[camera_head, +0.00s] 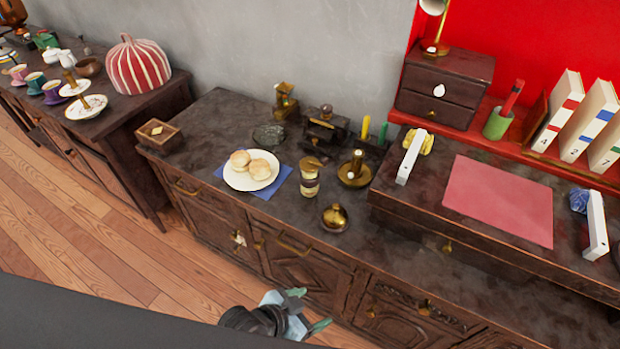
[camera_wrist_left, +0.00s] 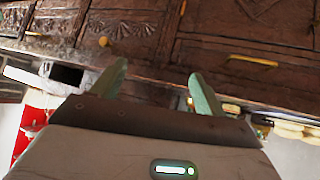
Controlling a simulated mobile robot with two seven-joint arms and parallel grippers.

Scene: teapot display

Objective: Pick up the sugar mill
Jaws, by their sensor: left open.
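I cannot tell for sure which thing is the sugar mill. A likely one is the glass jar with a brass top (camera_head: 309,180), upright on the middle dark cabinet beside the biscuit plate. My left gripper (camera_head: 308,309) is open and empty, in front of the cabinet's front face, nearer the camera than the jar and apart from it. In the left wrist view its two green fingertips (camera_wrist_left: 158,70) are spread, with nothing between them. My right gripper is not in view.
A plate of biscuits (camera_head: 240,182) lies on a blue napkin. A round brass pot (camera_head: 335,218) stands near the front edge, and a brass stand (camera_head: 354,172) is right of the jar. A raised desk with a red mat (camera_head: 498,200) is to the right. Brass handles (camera_wrist_left: 252,60) stick out from the drawers.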

